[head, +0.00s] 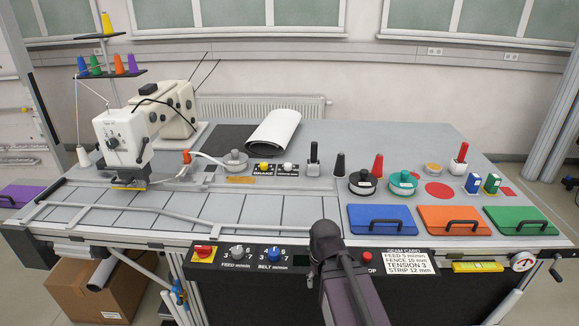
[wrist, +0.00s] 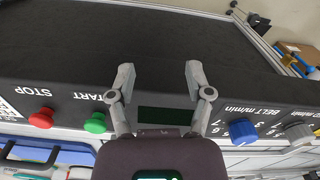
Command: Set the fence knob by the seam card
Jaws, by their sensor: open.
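The seam card (head: 405,261) is a white label on the front panel, right of my arm. It appears to read FEED 5 m/min, FENCE 10 mm, TENSION 3, STRIP 12 mm; the small print is hard to read. No knob legibly marked fence shows. A white knob (head: 288,167) stands beside the yellow brake knob (head: 264,166) on the table; its label is too small to read. My gripper (wrist: 160,80) is open and empty in the wrist view, its fingers spread over the front panel near a dark display (wrist: 165,115). In the head view my arm hides its fingertips.
The front panel carries a grey feed knob (head: 237,251), a blue belt knob (head: 273,253), a green start button (wrist: 95,123) and a red stop button (wrist: 41,118). A sewing machine (head: 125,137) stands at left. Blue, orange and green lids (head: 455,213) lie at right.

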